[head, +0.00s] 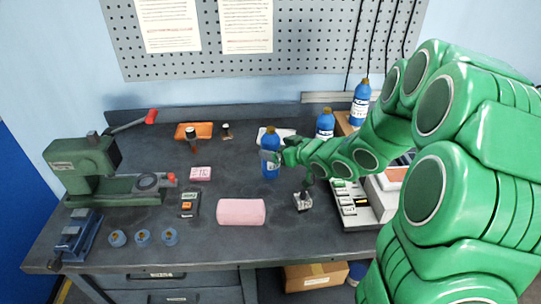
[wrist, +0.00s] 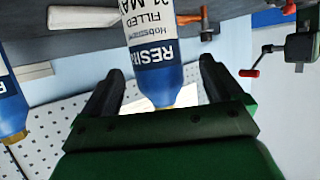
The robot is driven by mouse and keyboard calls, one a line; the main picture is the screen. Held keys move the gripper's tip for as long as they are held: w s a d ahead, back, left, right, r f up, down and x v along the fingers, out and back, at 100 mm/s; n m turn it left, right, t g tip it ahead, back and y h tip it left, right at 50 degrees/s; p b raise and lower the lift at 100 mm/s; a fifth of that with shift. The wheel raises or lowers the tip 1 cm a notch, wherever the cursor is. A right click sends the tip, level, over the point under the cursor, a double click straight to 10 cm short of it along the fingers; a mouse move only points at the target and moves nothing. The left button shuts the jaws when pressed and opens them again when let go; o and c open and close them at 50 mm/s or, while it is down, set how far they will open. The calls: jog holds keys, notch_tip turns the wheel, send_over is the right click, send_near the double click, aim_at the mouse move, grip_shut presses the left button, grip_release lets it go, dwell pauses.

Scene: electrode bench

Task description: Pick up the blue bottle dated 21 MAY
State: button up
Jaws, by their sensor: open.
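A blue bottle (head: 270,140) with a brown cap stands upright on the bench, in front of my gripper (head: 278,156). In the wrist view this blue bottle (wrist: 152,50) shows upside down, its white label reading "RESIN", "FILLED" and "21 MA", cut off at the edge. My gripper (wrist: 160,72) is open, with one finger on each side of the bottle in that view and gaps showing beside it. A second blue bottle (head: 325,124) and a third (head: 361,102) stand farther back right; their dates cannot be read. Part of another blue bottle (wrist: 8,105) shows at the wrist view's left edge.
A white object (head: 285,134) lies behind the bottle. A pink roll (head: 241,212) and a small pink block (head: 201,173) lie in front and left. A green press (head: 90,170) stands at left. A divided tray (head: 354,207) is at right under my arm.

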jog(key=shift+f+x, duration=0.15)
jog(key=shift+x, duration=1)
jog(key=shift+f+x, duration=0.15)
jog(key=shift+x, duration=0.95)
jog(key=shift+d, duration=0.15)
jog(key=c, duration=1.5)
jog(key=shift+o, duration=0.2)
jog(key=shift+r, duration=0.1)
